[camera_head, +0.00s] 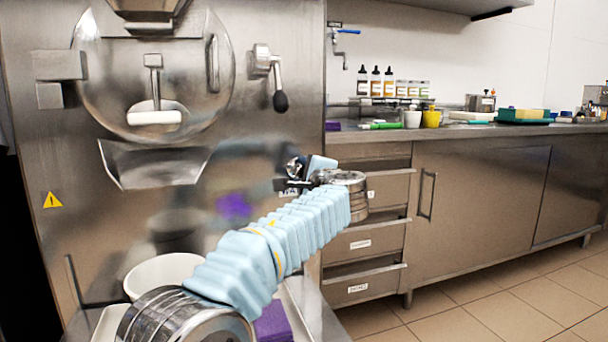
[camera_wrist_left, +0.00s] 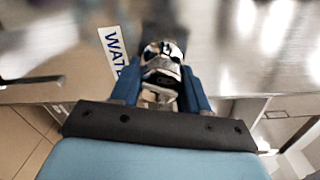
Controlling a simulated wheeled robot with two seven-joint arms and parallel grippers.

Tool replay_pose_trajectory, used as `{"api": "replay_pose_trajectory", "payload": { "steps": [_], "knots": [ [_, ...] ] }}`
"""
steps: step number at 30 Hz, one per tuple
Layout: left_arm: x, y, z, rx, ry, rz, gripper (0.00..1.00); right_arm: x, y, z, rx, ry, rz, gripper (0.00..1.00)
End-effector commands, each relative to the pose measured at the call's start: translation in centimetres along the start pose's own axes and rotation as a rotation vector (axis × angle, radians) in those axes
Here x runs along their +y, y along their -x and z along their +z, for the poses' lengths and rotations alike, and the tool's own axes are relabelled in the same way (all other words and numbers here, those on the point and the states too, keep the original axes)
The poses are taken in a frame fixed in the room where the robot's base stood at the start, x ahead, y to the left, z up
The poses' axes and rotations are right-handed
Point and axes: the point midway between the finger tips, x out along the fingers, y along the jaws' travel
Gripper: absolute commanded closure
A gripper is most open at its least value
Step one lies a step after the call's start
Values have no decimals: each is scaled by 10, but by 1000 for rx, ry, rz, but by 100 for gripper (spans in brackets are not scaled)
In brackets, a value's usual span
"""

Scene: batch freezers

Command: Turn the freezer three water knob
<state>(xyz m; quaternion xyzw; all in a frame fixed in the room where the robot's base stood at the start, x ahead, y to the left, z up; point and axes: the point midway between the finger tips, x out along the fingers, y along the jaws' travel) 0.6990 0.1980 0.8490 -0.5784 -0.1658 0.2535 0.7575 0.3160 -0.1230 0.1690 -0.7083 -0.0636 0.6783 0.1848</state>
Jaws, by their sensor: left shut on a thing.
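The water knob (camera_wrist_left: 163,62) is a shiny chrome fitting in the left wrist view, next to a white label (camera_wrist_left: 113,48) with blue letters that begin "WAT". My left gripper (camera_wrist_left: 161,88) has its two blue fingers on either side of the knob and is shut on it. In the head view the chrome knob (camera_head: 294,166) shows small at the freezer's right side, at the tip of my left gripper (camera_head: 300,180). My left arm hides part of the freezer front. My right gripper is not in view.
The steel freezer (camera_head: 280,30) fills the left, with a round door and a black-tipped lever (camera_head: 280,100). A white bowl (camera_head: 140,278) stands below on a shelf. A counter (camera_head: 480,131) with bottles, cups and trays runs right. The tiled floor (camera_head: 500,300) at front right is clear.

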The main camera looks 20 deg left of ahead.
Motion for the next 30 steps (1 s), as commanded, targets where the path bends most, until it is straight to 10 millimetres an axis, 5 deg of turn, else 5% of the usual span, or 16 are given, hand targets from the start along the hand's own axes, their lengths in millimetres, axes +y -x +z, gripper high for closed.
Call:
{"api": "replay_pose_trajectory", "payload": {
  "steps": [4, 5, 9, 20, 30],
  "knots": [
    [0, 0, -1, 1, -1, 0, 85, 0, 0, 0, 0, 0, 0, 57],
    [0, 0, -1, 1, -1, 0, 52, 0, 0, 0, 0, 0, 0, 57],
    [0, 0, 0, 1, -2, 0, 30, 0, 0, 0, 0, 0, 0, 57],
    [0, 5, -1, 2, -1, 0, 30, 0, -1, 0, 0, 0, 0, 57],
    [0, 77, -1, 6, -1, -1, 30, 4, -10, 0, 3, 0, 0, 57]
  ]
}}
